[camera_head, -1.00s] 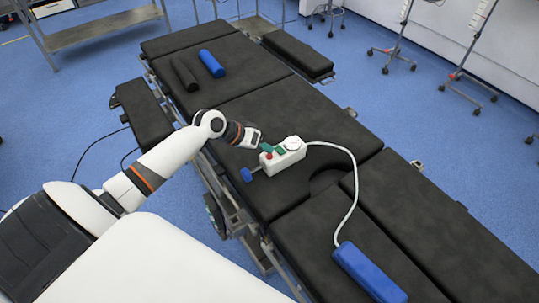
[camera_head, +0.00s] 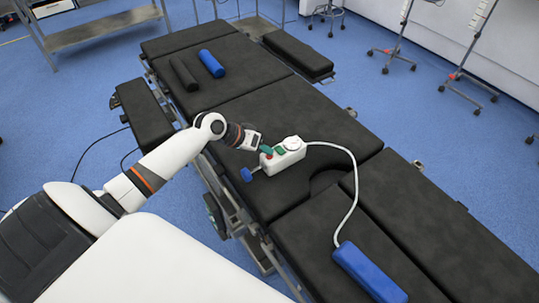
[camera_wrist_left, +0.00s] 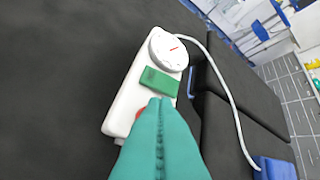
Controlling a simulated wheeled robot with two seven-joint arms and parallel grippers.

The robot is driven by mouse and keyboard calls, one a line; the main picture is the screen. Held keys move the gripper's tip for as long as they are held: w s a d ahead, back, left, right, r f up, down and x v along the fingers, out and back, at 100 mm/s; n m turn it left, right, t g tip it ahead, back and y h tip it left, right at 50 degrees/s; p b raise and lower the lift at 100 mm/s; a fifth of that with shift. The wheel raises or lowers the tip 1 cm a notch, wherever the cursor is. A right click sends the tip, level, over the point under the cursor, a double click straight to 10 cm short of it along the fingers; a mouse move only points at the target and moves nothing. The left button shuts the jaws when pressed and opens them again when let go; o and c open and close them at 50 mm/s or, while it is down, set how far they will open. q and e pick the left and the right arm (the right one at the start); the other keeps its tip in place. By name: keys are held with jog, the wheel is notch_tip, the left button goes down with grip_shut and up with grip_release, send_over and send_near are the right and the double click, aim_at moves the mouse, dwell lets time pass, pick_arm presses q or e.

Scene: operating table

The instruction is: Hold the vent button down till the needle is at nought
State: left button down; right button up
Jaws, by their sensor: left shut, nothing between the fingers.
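A white control box (camera_head: 287,162) lies on the black operating table. It carries a round white gauge (camera_wrist_left: 168,50) with a short red needle mark, a green rectangular part (camera_wrist_left: 160,80) and a red button (camera_wrist_left: 140,113). My left gripper (camera_head: 266,149) is shut and empty, its teal fingertips (camera_wrist_left: 160,102) pointing down at the box beside the red button. The fingers hide part of the button in the wrist view. Whether they touch or press it I cannot tell. The gauge's figures are too small to read. My right gripper is not in view.
A white hose (camera_head: 352,175) runs from the box to a blue pad (camera_head: 368,273). Blue (camera_head: 211,63) and black (camera_head: 184,74) rolls lie farther back. The table (camera_head: 265,105) between is clear.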

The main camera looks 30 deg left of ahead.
aim_at(265, 157)
pick_arm(q)
jog(key=shift+f, duration=0.4)
dwell(0.8)
dwell(1.0)
jog(key=shift+r, duration=0.1)
dwell(1.4)
jog(key=shift+r+p, duration=0.75)
notch_tip(265, 157, up, 5)
jog(key=p, duration=0.5)
jog(key=shift+r, duration=0.1)
